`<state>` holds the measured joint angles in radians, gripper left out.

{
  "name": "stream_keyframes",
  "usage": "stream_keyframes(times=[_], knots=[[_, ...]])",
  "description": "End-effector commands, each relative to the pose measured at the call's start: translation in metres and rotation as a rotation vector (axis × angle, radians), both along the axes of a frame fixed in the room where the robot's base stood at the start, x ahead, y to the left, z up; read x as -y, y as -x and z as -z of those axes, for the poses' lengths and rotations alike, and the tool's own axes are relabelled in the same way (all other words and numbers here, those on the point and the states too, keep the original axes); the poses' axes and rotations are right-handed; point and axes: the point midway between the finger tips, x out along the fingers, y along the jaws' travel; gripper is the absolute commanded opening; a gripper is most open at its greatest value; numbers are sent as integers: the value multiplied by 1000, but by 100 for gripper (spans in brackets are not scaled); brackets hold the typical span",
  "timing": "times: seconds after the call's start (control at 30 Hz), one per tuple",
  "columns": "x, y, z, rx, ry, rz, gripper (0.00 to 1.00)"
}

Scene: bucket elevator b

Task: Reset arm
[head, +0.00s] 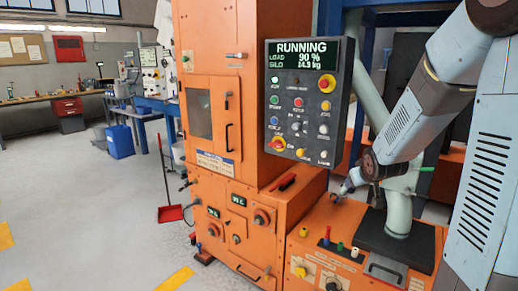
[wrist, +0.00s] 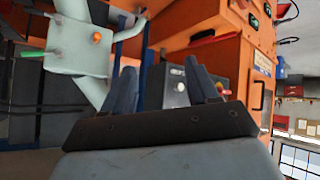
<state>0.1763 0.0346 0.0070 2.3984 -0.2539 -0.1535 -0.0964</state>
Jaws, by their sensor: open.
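My arm comes in from the right in the head view. My gripper (head: 345,190) is small there, just above the orange lower cabinet (head: 335,232) and left of the pale pipe. The control panel (head: 308,105) reads RUNNING and LOAD 90 %, with a SILO weight in kg below. Its several coloured buttons and knobs are clear of my gripper. The panel also shows behind the fingers in the wrist view (wrist: 178,88).
A tall orange machine (head: 232,95) fills the middle. The pale pipe (head: 398,208) rises from a dark plate at the right, close to my arm. A red dustpan (head: 170,213) and a blue bin (head: 119,142) stand at the left. The grey floor at left is mostly clear.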

Motion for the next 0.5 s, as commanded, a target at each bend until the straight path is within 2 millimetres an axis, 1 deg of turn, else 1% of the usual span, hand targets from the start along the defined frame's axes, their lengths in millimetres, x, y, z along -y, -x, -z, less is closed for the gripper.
stream_keyframes(times=[0.03, 0.2, 0.37, 0.5], knots=[[-4, 11, -13, -7, -3, 9, 59], [-16, 48, -43, -59, -24, 46, 59], [-28, 88, -67, -108, -53, 76, 59], [-39, 126, -85, -151, -81, 98, 59]])
